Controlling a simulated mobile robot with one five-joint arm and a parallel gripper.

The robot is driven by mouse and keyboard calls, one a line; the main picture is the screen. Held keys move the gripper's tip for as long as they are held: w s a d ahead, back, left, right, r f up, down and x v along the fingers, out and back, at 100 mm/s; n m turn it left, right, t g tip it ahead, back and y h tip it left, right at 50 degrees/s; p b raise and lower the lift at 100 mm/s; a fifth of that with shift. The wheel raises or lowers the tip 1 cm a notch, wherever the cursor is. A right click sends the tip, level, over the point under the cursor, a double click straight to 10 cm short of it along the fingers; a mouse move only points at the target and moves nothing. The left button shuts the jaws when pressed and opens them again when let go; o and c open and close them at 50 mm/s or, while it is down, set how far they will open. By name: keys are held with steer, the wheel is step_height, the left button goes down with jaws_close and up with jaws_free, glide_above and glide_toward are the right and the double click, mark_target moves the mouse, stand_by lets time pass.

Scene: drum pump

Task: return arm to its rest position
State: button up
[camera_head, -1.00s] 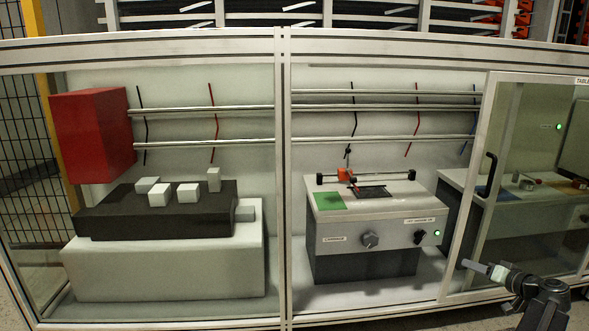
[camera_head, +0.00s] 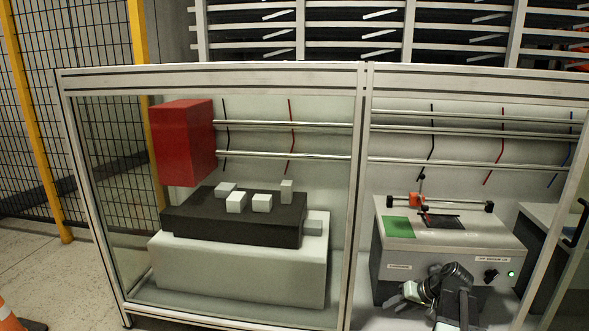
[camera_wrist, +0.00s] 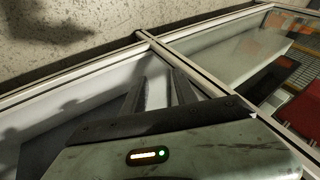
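My arm (camera_head: 448,292) is folded low at the bottom right of the head view, in front of the glass-fronted cabinet, with its light end pointing left. In the wrist view the two dark fingers of my gripper (camera_wrist: 158,82) stand apart with an empty gap between them. The floor and the cabinet's metal frame lie beyond the fingers. Nothing is held.
The cabinet frame (camera_head: 362,200) stands close ahead. Behind the glass are a red box (camera_head: 183,142), a black block (camera_head: 235,222) with several small white blocks, and a grey machine (camera_head: 450,243). A yellow post (camera_head: 139,45) with mesh fence and an orange cone (camera_head: 8,318) stand left.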

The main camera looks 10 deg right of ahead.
steer(key=s+a+r+n+g+h+p, duration=0.1)
steer(key=s+a+r+g+p, duration=0.1)
steer(key=a, duration=0.8)
steer(key=s+a+r+n+g+h+p, duration=0.1)
steer(key=s+a+g+h+p, duration=0.15)
steer(key=a, duration=0.75)
steer(key=s+a+r+n+g+h+p, duration=0.1)
steer(key=s+a+r+p, duration=0.15)
steer(key=a, duration=0.75)
step_height(320, 180, up, 36)
steer(key=w+p, duration=0.1)
steer(key=p, duration=3.6)
steer(key=shift+w+d+r+p, duration=0.15)
steer(key=shift+w+d+p, duration=0.1)
steer(key=shift+p, duration=0.1)
steer(key=shift+s, duration=0.1)
